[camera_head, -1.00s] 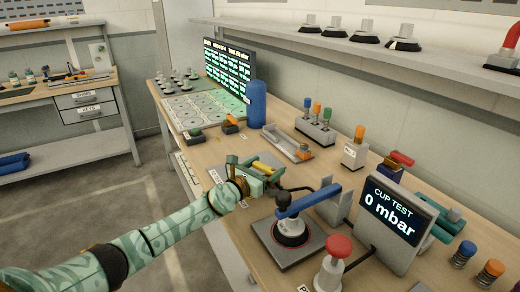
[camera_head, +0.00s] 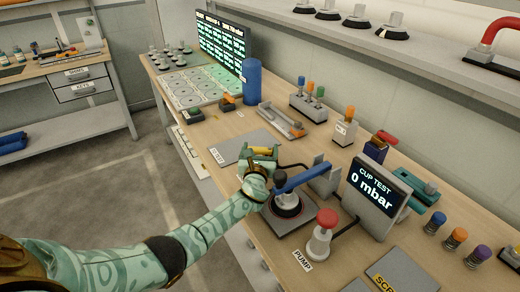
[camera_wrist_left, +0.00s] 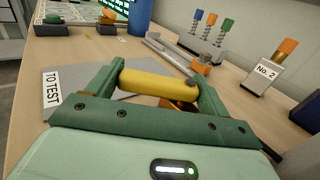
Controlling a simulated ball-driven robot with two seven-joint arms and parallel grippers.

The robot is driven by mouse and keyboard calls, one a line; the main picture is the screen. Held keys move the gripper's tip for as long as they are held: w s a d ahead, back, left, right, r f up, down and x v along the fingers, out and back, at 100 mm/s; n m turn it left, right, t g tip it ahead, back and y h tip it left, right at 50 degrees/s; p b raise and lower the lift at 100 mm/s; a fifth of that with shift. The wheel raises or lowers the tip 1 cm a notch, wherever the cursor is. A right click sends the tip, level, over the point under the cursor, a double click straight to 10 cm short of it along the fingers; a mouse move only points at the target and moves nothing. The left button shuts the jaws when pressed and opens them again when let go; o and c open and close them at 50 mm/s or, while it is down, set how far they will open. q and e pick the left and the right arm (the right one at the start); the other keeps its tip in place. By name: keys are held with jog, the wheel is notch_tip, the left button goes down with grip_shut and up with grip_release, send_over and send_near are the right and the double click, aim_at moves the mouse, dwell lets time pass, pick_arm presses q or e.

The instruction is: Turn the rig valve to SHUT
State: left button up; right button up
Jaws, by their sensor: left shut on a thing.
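The rig valve shows as a yellow bar handle (camera_head: 262,151) with a small brass-coloured part (camera_wrist_left: 176,103) under it. It sits at the near side of the grey TO TEST mat. My left gripper (camera_head: 260,156) is shut on the handle; in the left wrist view its two green fingers (camera_wrist_left: 160,88) stand at the bar's two ends. The wrist hides most of the valve body, and I see no OPEN or SHUT marking. The rig's blue arm (camera_head: 303,178) reaches over a black suction cup (camera_head: 287,204) just right of the gripper. My right gripper is not in view.
The CUP TEST display (camera_head: 373,188) reads 0 mbar. A red-topped pump button (camera_head: 324,222) stands close in front of it. The TO TEST mat (camera_head: 236,148) is bare. A blue cylinder (camera_head: 251,82) and a tray (camera_head: 282,122) stand farther back. A shelf overhangs the back.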

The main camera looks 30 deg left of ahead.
aim_at(259, 152)
pick_arm(q)
jog(key=shift+r, duration=0.2)
jog(key=o, duration=1.3)
jog(key=shift+o, duration=0.2)
jog(key=p+v, duration=0.2)
jog(key=v, duration=0.5)
jog(key=shift+p, duration=0.35)
jog(key=shift+s+f, duration=0.1)
jog(key=shift+s, duration=0.1)
